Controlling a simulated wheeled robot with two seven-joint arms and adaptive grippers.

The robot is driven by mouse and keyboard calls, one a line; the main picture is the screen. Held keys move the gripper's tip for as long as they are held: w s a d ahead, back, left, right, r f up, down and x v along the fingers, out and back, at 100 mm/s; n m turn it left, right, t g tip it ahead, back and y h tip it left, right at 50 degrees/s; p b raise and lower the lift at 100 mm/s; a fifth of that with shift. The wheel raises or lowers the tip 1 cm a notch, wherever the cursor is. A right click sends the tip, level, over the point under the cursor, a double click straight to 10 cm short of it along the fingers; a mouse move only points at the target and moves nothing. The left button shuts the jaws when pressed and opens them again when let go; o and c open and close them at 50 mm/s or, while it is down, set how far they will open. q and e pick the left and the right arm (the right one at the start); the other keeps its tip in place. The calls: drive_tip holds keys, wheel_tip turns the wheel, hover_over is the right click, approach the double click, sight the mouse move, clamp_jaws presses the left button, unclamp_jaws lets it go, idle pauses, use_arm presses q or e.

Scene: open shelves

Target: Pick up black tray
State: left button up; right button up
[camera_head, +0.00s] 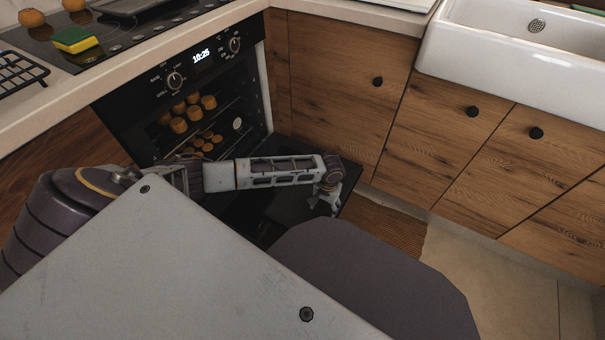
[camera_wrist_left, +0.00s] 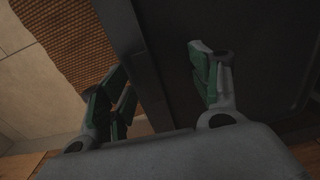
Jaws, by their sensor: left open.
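A dark, flat, tray-like piece (camera_head: 130,5) lies on the cooktop at the top left of the head view, cut by the frame edge. The oven door (camera_head: 345,207) is folded down and dark. My left gripper (camera_head: 328,203) is over the door's outer end, small and partly in shadow. In the left wrist view my left gripper (camera_wrist_left: 160,78) is open, its green-padded fingers apart. A large dark flat panel (camera_wrist_left: 265,60) with a raised edge lies beyond and between them. I cannot tell whether it is the black tray or the oven door. My right gripper is not in view.
The oven (camera_head: 200,100) stands open with several muffins (camera_head: 180,125) on its racks. Wooden cabinets (camera_head: 335,90) and a white sink (camera_head: 505,45) are to the right. A yellow-green sponge (camera_head: 74,40) lies on the cooktop. A brown mat (camera_head: 385,230) and clear floor (camera_head: 490,270) lie below.

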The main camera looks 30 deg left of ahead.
use_arm(q)
clamp_jaws()
idle(0.5)
drive_tip(key=shift+r, duration=0.1)
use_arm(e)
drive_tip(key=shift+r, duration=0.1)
use_arm(q)
drive_tip(key=shift+r+p, duration=0.7)
drive_tip(key=shift+r, duration=0.4)
wheel_tip(320, 180, up, 5)
drive_tip(key=shift+p, duration=1.25)
drive_tip(key=shift+r+p, duration=0.55)
drive_tip(key=shift+r, duration=0.75)
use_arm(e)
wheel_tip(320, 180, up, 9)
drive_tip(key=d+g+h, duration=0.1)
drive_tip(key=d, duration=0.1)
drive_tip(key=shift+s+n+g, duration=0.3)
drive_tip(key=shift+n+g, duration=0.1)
